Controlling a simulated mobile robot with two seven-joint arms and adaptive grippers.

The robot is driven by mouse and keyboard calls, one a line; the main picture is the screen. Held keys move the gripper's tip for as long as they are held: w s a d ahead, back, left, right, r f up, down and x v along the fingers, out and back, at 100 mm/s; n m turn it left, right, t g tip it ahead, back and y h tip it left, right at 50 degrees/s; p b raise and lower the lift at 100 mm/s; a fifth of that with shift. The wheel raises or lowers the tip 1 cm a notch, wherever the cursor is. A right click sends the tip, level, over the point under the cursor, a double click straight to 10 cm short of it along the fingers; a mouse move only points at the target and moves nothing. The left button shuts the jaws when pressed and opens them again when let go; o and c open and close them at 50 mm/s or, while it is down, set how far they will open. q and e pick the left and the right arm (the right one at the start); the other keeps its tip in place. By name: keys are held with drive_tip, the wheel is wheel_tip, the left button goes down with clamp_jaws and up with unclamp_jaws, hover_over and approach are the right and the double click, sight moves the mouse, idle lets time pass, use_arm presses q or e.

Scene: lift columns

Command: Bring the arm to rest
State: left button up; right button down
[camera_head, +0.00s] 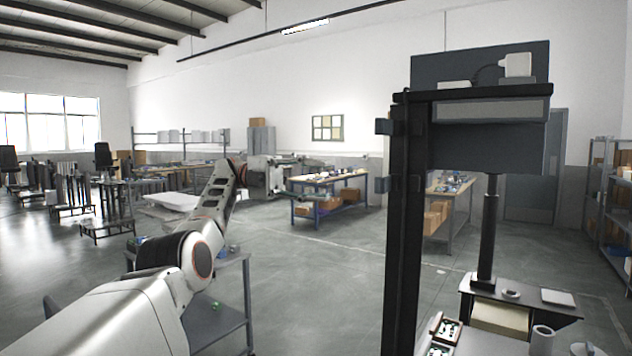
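My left arm (205,245) comes in from the lower left, bends at an elbow and rises toward the middle of the picture. My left gripper (308,163) is at the arm's far end and points to the right. It is held up in the air, with the far workbench behind it. It is small and pale against the wall, so its finger opening is unclear. I see nothing held in it. My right arm and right gripper are not in view.
A dark lift column (404,220) with a raised shelf (480,92) stands close on the right. A low shelf unit (222,322) is below my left arm. A workbench (330,180) stands farther back. The grey floor (320,270) between them is clear.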

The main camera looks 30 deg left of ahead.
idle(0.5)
use_arm(q)
drive_tip(key=w+d+f+n+t+y, duration=0.15)
drive_tip(key=f+n, duration=0.35)
drive_tip(key=f, duration=0.6)
drive_tip(key=w+d+f+n+y, duration=0.25)
drive_tip(key=f+n, duration=0.25)
drive_tip(key=f, duration=0.6)
drive_tip(key=w+d+f+n+t+y, duration=0.1)
drive_tip(key=w+d+f+n, duration=0.3)
drive_tip(key=f, duration=0.6)
drive_tip(key=s+f+n+y, duration=0.3)
drive_tip(key=f+n, duration=0.2)
drive_tip(key=f, duration=0.9)
drive_tip(key=s+f+n+y, duration=0.2)
drive_tip(key=s+f+n, duration=0.15)
drive_tip(key=f, duration=1.15)
drive_tip(key=s+d+f+n+t+y, duration=0.3)
drive_tip(key=s+f+n+y, duration=0.3)
drive_tip(key=s+f, duration=1.15)
drive_tip(key=s+d+r+n+t, duration=0.1)
drive_tip(key=s+d+r+t, duration=0.1)
drive_tip(key=s, duration=0.4)
drive_tip(key=s+d+r+n+t, duration=0.2)
drive_tip(key=s+d, duration=0.1)
drive_tip(key=s, duration=0.4)
drive_tip(key=shift+s+d, duration=0.3)
drive_tip(key=shift+d, duration=0.1)
